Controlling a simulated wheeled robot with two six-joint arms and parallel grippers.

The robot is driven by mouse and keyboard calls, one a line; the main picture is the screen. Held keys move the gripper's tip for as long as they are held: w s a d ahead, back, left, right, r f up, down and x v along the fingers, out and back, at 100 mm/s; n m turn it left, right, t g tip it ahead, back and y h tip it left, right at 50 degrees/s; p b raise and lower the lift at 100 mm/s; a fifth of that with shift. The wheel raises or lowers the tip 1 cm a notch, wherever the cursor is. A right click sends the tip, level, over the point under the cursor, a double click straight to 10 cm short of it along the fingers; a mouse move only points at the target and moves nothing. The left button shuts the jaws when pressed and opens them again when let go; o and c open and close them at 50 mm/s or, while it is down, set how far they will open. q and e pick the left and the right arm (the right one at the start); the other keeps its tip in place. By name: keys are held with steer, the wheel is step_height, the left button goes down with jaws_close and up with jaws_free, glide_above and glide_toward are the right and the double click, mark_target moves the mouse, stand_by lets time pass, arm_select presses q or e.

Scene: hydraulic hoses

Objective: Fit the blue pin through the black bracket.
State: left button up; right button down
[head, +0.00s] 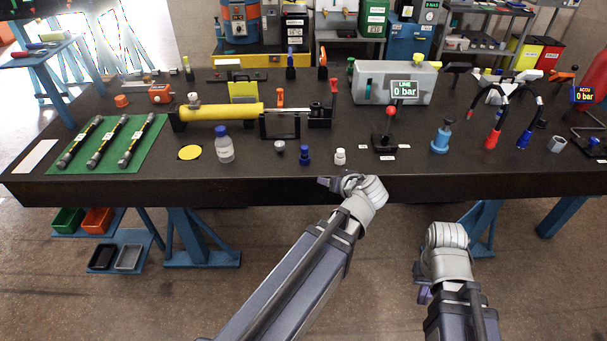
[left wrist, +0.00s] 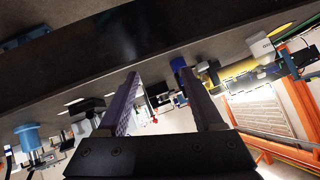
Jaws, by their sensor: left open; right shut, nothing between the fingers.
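The small blue pin (head: 304,155) stands upright on the dark table near its front edge, between a grey cap and a white cap. A blue piece that looks like the pin also shows in the left wrist view (left wrist: 179,66), by the tip of the right-hand finger. The black bracket (head: 321,116) appears to be the upright piece at the right end of the yellow cylinder. My left gripper (head: 325,182) is at the table's front edge, open and empty, its two fingers apart in the left wrist view (left wrist: 158,80). My right gripper (head: 424,293) hangs low in front of the table, shut and empty.
A white bottle (head: 224,146), grey cap (head: 279,147) and white cap (head: 340,157) stand near the pin. The red-knobbed lever (head: 386,138) and larger blue fitting (head: 440,139) are to the right. Hoses lie on a green mat (head: 142,155) at left.

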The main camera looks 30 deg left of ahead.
mark_target(305, 153)
arm_select(q)
steer(key=w+a+n+t+y+b, duration=0.1)
steer(key=w+a+t+b, duration=0.1)
steer(key=a+b, duration=0.2)
steer(key=w+a+f+n+t+y+b, duration=0.1)
steer(key=w+a+t+b, duration=0.1)
steer(key=a+b, duration=0.2)
steer(key=w+a+f+n+t+y+b, duration=0.1)
steer(key=w+a+t+b, duration=0.1)
steer(key=a+b, duration=0.2)
steer(key=shift+w+f+y, duration=0.25)
steer(key=shift+w+y, duration=0.15)
steer(key=shift+w+a+t+b, duration=0.2)
steer(key=shift+a+t+b, duration=0.05)
steer(key=shift+t+b, duration=0.25)
steer(key=shift+r, duration=0.15)
steer(key=shift+w, duration=0.1)
steer(key=shift+w+a, duration=0.2)
steer(key=shift+x, duration=3.65)
steer(key=shift+d, duration=0.1)
jaws_close()
